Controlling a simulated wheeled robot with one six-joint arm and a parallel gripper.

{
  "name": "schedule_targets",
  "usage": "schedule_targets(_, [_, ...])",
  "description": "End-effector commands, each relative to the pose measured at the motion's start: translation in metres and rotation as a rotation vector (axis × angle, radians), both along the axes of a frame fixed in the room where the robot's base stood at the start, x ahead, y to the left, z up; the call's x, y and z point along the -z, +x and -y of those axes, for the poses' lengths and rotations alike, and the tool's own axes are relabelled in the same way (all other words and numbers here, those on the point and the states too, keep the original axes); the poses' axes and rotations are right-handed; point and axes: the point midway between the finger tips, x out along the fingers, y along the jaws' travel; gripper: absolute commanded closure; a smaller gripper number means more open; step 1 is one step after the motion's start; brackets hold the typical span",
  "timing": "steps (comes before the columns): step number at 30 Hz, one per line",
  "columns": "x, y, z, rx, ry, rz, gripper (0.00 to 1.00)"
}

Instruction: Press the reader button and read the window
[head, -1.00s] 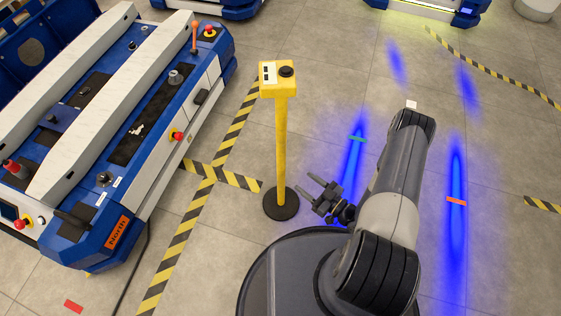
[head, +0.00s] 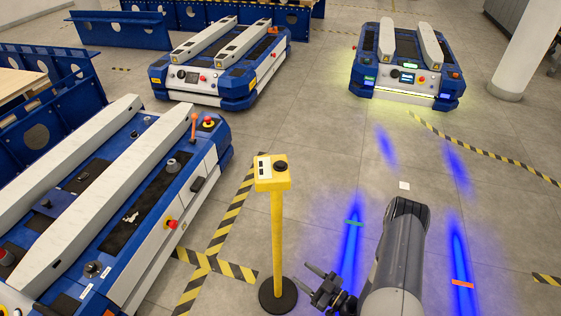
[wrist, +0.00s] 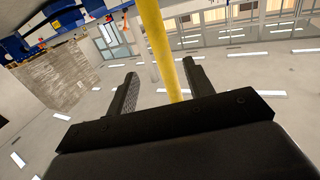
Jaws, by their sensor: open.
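The reader is a yellow box (head: 272,172) on top of a yellow post (head: 278,240) with a round black base. On its sloped top are a round black button (head: 281,166) and a pale window (head: 264,167) with dark marks, too small to read. My gripper (head: 318,283) is low, just right of the post near its base, apart from the button. In the wrist view, the yellow post (wrist: 158,45) shows beyond and between the two open fingers (wrist: 160,90). The fingers hold nothing. The reader box is out of the wrist view.
A blue and white lift cart (head: 150,205) stands close on the left. Another cart (head: 222,65) is behind it, and a lit cart (head: 407,62) stands at the back right. A white pillar (head: 527,50) is far right. The floor around the post is clear.

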Motion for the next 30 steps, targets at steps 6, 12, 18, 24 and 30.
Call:
schedule_targets(6, [0.0000, 0.0000, 0.0000, 0.000, 0.000, 0.000, 0.68])
schedule_targets(12, [0.0000, 0.0000, 0.0000, 0.000, 0.000, 0.000, 0.84])
schedule_targets(18, [0.0000, 0.0000, 0.0000, 0.000, 0.000, 0.000, 1.00])
schedule_targets(24, [0.0000, 0.0000, 0.0000, 0.000, 0.000, 0.000, 1.00])
schedule_targets(30, [0.0000, 0.0000, 0.0000, 0.000, 0.000, 0.000, 1.00])
